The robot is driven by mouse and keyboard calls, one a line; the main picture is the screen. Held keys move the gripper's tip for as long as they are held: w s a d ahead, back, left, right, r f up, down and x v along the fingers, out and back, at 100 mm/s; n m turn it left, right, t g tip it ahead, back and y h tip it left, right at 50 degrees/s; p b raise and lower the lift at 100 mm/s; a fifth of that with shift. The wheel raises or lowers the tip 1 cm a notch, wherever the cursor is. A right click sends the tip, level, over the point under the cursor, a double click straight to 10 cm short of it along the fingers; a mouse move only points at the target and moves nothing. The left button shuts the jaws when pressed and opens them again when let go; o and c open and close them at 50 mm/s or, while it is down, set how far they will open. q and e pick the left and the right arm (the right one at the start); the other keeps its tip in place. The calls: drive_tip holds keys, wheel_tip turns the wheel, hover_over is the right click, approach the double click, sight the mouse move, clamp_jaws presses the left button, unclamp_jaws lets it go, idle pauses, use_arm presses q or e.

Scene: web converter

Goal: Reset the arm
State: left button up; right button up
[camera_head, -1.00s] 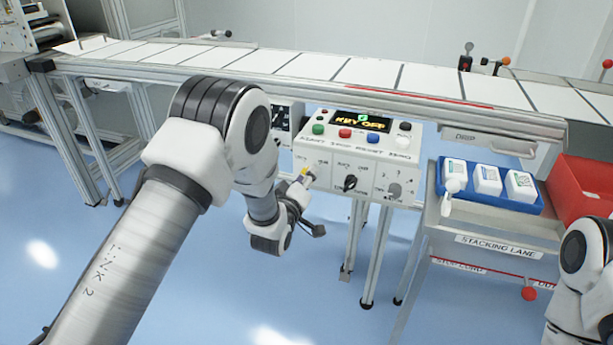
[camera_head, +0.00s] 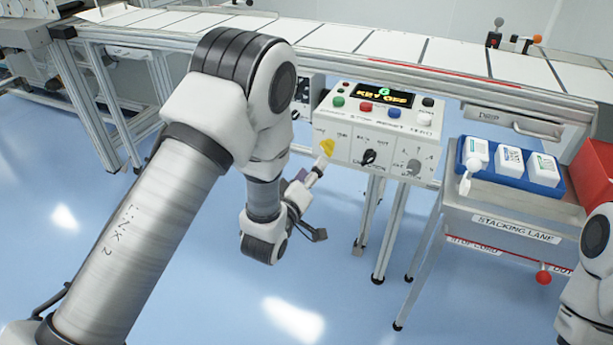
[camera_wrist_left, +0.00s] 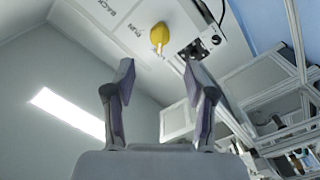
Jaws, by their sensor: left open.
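My left arm comes in from the left in the head view, and its gripper (camera_head: 312,178) is just below and in front of the control box (camera_head: 380,133). A yellow knob (camera_head: 327,147) on the box's left face shows close to the fingers. In the left wrist view my two fingers (camera_wrist_left: 158,72) are apart with nothing between them, and the yellow knob (camera_wrist_left: 160,36) is ahead of them, apart from the tips.
The box display (camera_head: 384,95) reads "KEY OFF", above coloured buttons. A conveyor (camera_head: 335,37) runs behind. A blue tray (camera_head: 520,180) of white bottles stands on the stacking lane cart (camera_head: 500,210) at right, near a red bin (camera_head: 592,160). Blue floor is clear in front.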

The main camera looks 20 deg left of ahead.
use_arm(q)
drive_tip(key=shift+s, duration=1.3)
